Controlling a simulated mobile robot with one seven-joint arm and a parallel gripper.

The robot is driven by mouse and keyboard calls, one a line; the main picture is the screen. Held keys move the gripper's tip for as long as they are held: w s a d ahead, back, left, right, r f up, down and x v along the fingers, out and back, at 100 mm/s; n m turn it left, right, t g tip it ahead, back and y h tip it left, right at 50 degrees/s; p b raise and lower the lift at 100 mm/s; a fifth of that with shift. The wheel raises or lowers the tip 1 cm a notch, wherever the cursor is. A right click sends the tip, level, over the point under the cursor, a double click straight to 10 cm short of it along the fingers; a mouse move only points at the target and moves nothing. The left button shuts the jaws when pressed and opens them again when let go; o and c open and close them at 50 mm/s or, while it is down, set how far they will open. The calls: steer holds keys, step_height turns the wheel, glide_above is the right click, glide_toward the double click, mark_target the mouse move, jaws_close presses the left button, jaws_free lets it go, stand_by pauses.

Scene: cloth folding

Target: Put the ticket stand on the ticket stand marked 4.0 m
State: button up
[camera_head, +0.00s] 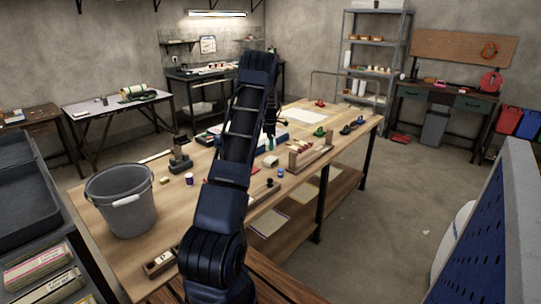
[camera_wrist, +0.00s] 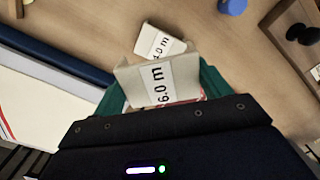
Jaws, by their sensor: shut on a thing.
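A white ticket stand marked 6.0 m (camera_wrist: 158,82) sits between the green fingers of my gripper (camera_wrist: 163,92), which is shut on it. A second small white ticket stand (camera_wrist: 158,41) lies just beyond it in the wrist view; its label reads about 4.0 m, with the first digit partly hard to read. The two overlap in the picture, and I cannot tell whether they touch. In the head view my gripper (camera_head: 270,143) is over the middle of the wooden table, partly behind my arm, with a small pale thing (camera_head: 271,160) below it.
The wooden table (camera_head: 130,241) carries a grey bucket (camera_head: 122,203) at the left and a wooden rack (camera_head: 308,154) to the right of my gripper. A blue round thing (camera_wrist: 232,6) is near the stands. A dark blue-edged book or box (camera_wrist: 50,52) lies close at left.

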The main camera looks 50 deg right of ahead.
mark_target(270, 159)
steer(key=shift+f, duration=3.55)
steer(key=shift+f, duration=0.15)
steer(key=o, duration=1)
step_height(270, 159, up, 12)
steer(key=shift+r, duration=0.2)
